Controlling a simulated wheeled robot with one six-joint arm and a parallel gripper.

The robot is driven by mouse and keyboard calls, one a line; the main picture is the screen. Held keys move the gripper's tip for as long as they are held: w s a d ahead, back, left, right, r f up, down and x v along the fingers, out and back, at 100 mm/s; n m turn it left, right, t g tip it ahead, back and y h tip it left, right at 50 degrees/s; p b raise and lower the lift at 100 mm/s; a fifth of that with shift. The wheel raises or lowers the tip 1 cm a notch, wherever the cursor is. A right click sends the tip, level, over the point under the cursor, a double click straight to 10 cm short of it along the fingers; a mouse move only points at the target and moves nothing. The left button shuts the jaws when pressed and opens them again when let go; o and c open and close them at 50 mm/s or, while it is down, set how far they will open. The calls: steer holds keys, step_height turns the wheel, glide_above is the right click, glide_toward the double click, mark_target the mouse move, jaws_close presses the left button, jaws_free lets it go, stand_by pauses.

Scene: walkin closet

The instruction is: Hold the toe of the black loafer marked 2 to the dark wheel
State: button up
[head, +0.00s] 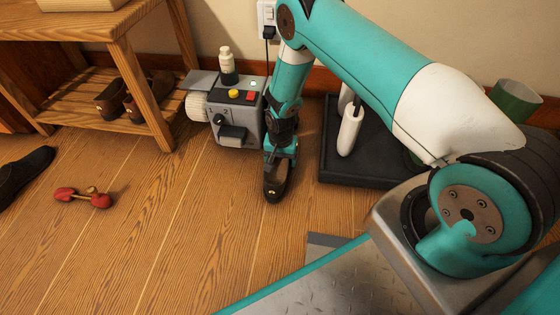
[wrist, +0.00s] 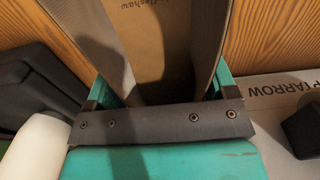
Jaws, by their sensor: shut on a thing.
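My gripper (head: 281,152) is shut on a dark shoe (head: 275,184), held above the floor at the front right of the polishing machine. In the wrist view the shoe's tan insole (wrist: 165,20) with printed lettering runs between the jaws (wrist: 160,100). No number shows on the shoe. The grey machine (head: 238,122) stands by the wall; its pale wheel (head: 196,106) is on the left. The dark wheel cannot be made out; my gripper and forearm cover the machine's right side. In the wrist view, a pale surface with printed lettering (wrist: 270,88) lies at right.
A black tray (head: 365,175) with white rounded pieces (head: 350,130) lies right of my gripper. A wooden rack (head: 150,88) with brown shoes (head: 112,98) stands left. Another dark shoe (head: 22,174) and a red item (head: 84,197) lie on the floor. A bottle (head: 227,66) tops the machine.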

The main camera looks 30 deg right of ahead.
steer(key=shift+w+d, duration=0.5)
steer(key=shift+w, duration=0.15)
steer(key=shift+r+p, duration=0.3)
steer(key=shift+r, duration=0.4)
stand_by(0.6)
steer(key=shift+w+a, duration=0.1)
steer(key=shift+w+a+f, duration=0.1)
steer(key=shift+a, duration=0.15)
steer(key=shift+d, duration=0.1)
stand_by(0.3)
steer(key=shift+s+d+p, duration=0.35)
steer(key=shift+d+p, duration=0.1)
steer(key=shift+d, duration=0.2)
